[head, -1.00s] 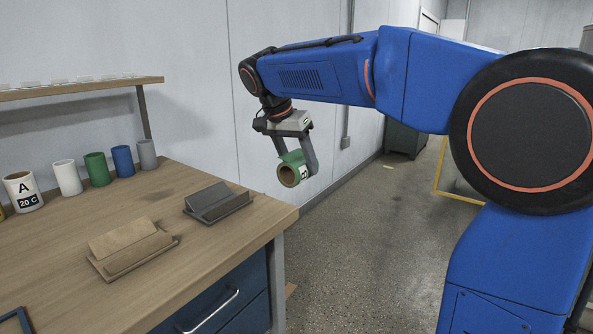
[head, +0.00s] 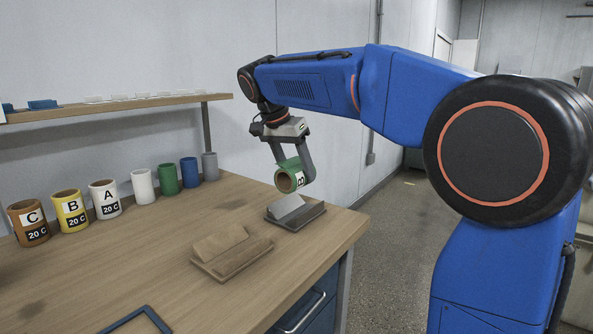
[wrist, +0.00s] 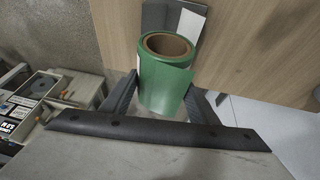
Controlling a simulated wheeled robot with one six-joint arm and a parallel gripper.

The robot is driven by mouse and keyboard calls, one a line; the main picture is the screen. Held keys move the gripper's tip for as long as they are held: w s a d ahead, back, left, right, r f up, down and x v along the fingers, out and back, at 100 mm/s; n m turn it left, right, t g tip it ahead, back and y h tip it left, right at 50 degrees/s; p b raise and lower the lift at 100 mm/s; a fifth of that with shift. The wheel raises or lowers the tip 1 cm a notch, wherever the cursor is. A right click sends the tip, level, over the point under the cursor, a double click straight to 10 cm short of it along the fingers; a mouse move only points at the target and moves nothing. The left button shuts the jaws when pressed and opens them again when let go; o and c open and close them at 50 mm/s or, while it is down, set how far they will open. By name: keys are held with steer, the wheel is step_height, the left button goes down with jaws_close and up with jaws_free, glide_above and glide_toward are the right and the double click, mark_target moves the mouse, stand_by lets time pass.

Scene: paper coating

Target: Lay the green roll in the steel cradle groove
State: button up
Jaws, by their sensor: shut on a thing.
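My gripper (head: 290,172) is shut on the green roll (head: 287,181), which has a brown core and a white label marked B. In the head view the roll hangs in the air just above the grey steel cradle (head: 297,218) near the right end of the table. In the wrist view the green roll (wrist: 165,88) sits between both fingers, its open core end facing the tabletop side. Part of the steel cradle (wrist: 158,16) shows beyond the roll, partly hidden by it. I cannot see contact between roll and cradle.
A wooden cradle (head: 230,252) sits left of the steel one on the table (head: 150,265). A blue frame (head: 140,318) lies in front.

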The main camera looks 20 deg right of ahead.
steer(key=shift+f, duration=0.2)
steer(key=shift+f, duration=3.35)
steer(key=shift+s+f, duration=0.1)
steer(key=o, duration=1.2)
steer(key=shift+f, duration=0.1)
